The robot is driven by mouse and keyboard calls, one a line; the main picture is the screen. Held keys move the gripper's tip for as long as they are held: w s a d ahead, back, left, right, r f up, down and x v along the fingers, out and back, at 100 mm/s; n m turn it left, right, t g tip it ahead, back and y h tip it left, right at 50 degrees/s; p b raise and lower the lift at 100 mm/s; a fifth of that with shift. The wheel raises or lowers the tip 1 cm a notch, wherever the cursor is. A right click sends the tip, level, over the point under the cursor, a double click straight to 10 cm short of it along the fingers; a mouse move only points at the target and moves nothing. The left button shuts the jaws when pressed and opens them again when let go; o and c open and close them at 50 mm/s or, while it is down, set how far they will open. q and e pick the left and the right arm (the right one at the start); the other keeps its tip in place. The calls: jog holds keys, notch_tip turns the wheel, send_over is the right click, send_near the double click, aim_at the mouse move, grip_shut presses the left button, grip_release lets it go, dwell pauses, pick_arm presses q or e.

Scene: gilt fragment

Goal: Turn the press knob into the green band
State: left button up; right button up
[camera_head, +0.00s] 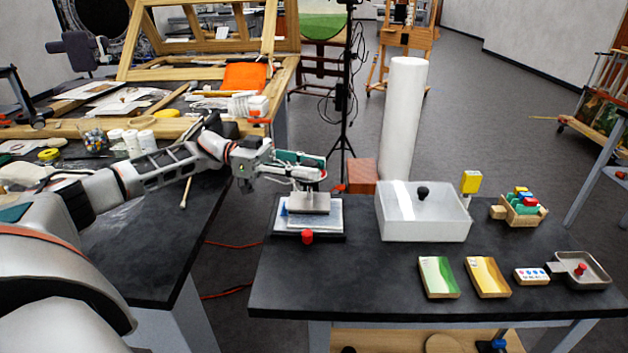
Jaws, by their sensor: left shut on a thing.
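A small press (281,237) with a dark base and pale plates stands at the left end of the dark table. A red knob (307,237) sits at its front edge. A grey block (309,203) rests over the plates or just above them; I cannot tell which. My left gripper (307,188) points down at the block from above and appears shut on its top part, which the fingers hide. It is behind the red knob and apart from it. No green band can be made out on the press. My right gripper is not in view.
A translucent box (420,225) with a black knob stands right of the press. Green (438,277) and yellow (487,277) blocks lie in front. A wooden tray (519,215) and metal pan (597,272) are further right. The table's front left is clear.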

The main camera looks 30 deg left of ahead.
pick_arm(q)
jog(key=shift+w+f+m+g+b, duration=0.2)
jog(key=shift+f+m+g+b, duration=0.55)
jog(key=shift+g+b, duration=0.4)
jog(key=shift+m+g+h+b, duration=0.25)
jog(key=shift+g+h+b, duration=0.1)
jog(key=shift+b, duration=0.4)
jog(key=m+g+b, duration=0.1)
jog(key=g+b, duration=0.1)
jog(key=b, duration=0.1)
jog(key=shift+r+m+g, duration=0.2)
jog(key=shift+m+g, duration=0.2)
jog(key=shift+s+r+m+g+b, duration=0.1)
jog(key=shift+r+m+g+b, duration=0.15)
jog(key=shift+b, duration=0.35)
jog(key=shift+r+m+g, duration=0.2)
jog(key=shift+m+g, duration=0.05)
jog(key=shift+g, duration=0.2)
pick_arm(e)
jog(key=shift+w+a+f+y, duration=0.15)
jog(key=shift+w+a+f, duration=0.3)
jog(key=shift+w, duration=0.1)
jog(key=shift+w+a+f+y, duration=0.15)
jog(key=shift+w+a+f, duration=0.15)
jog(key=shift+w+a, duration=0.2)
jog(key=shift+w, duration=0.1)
